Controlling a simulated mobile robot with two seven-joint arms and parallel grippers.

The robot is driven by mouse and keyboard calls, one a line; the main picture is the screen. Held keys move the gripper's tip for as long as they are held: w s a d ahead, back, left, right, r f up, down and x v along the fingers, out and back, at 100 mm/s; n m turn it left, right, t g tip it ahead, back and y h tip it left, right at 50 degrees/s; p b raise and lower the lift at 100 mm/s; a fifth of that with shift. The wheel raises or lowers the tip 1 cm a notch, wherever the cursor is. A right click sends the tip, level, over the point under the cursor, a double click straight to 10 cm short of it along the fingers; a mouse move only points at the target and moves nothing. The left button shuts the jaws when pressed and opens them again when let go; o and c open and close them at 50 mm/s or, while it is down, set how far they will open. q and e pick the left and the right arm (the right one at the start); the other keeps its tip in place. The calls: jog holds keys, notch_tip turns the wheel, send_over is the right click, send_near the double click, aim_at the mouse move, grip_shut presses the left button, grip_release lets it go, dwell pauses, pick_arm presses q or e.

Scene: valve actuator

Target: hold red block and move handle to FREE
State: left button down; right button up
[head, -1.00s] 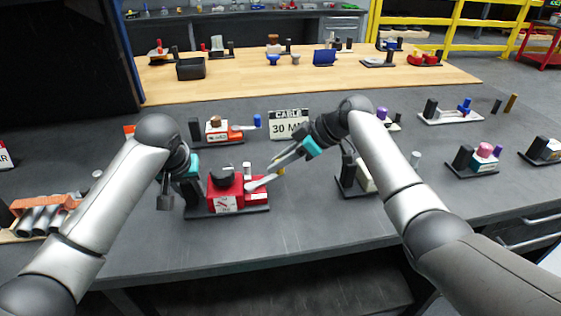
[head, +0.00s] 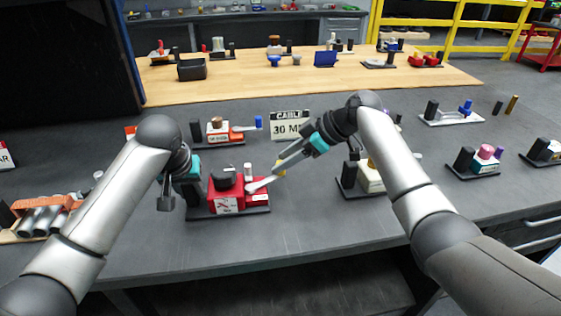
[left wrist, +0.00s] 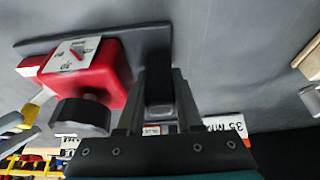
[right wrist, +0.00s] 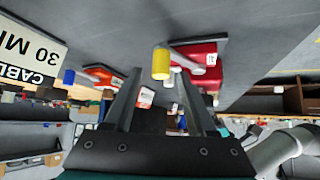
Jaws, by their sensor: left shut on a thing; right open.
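The red block (head: 227,196) sits on a dark base plate (head: 230,213), with a black knob (head: 222,177) on top and a pale lever handle (head: 260,184) on its right. The lever ends in a yellow knob (right wrist: 161,62). My left gripper (head: 193,194) is shut on the black post (left wrist: 158,88) beside the red block, at the left end of the plate. My right gripper (head: 279,169) is open, its tips close to the yellow knob. In the right wrist view the yellow knob lies in line between the fingertips; contact cannot be told.
An orange device (head: 217,132) and a "CABLE 30 M" sign (head: 291,126) stand behind the red block. A dark-and-white device (head: 366,178) stands to its right, under my right arm. A tray of grey cylinders (head: 45,220) is at the left. The table in front is clear.

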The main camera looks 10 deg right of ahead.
pick_arm(q)
jog(key=shift+s+f, duration=0.2)
jog(key=shift+f, duration=0.15)
pick_arm(e)
jog(key=v, duration=1)
jog(key=shift+d+r, duration=0.1)
pick_arm(q)
jog(key=c, duration=1)
grip_release()
jog(key=o, duration=0.5)
jog(key=shift+w+r, duration=0.15)
jog(key=shift+r, duration=0.05)
jog(key=shift+r, duration=0.1)
